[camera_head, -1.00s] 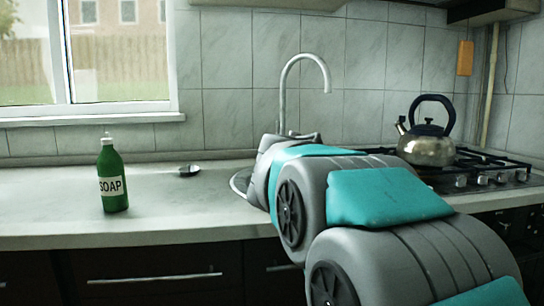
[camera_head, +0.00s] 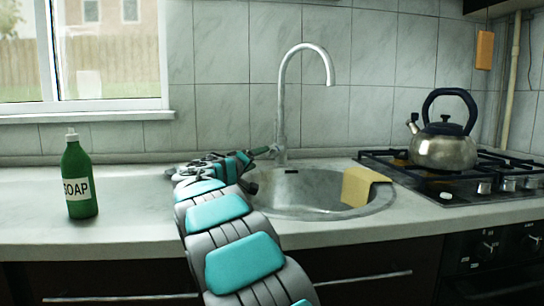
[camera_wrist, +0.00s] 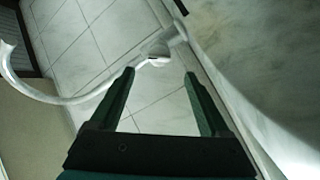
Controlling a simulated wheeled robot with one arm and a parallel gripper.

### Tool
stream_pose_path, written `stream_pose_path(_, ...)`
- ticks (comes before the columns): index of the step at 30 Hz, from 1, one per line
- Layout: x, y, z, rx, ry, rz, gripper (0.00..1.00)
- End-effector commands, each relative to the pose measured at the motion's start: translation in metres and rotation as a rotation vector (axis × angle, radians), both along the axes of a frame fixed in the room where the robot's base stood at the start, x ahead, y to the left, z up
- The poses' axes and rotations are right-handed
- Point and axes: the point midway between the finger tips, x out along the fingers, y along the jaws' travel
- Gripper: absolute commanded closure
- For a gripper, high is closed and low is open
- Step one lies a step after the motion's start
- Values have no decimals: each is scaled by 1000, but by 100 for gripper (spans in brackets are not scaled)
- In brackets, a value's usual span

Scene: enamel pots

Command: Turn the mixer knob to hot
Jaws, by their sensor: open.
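The mixer tap (camera_head: 282,100) is a tall pale metal gooseneck behind the sink; it also shows in the wrist view (camera_wrist: 60,101). A small pale part near the tap's base, seemingly the mixer knob (camera_wrist: 158,52), lies just past my fingertips in the wrist view, roughly between them in the picture. Its setting cannot be read. In the head view my gripper (camera_head: 262,152) reaches from the left to beside the tap's base and seems to hide the knob there. In the wrist view my gripper (camera_wrist: 160,73) is open, its two dark green fingers apart with nothing between them.
The sink (camera_head: 300,190) has a yellow cloth (camera_head: 360,186) over its right rim. A kettle (camera_head: 443,150) stands on the gas stove (camera_head: 490,185) at right. A green soap bottle (camera_head: 78,180) stands on the counter (camera_head: 125,225) at left. The tiled wall is close behind the tap.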

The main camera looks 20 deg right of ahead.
Motion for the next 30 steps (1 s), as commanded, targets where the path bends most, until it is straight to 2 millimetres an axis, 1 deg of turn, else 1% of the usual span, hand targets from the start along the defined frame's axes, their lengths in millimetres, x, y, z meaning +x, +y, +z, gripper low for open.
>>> stream_pose_path(5,11,-10,1,2,-1,1,20)
stream_pose_path(12,32,-38,1,0,0,-2,20)
stream_pose_path(16,41,-50,2,2,-2,-2,20)
stream_pose_path(21,48,-58,2,0,-3,-1,20)
stream_pose_path(30,49,-60,1,-1,-2,-1,20)
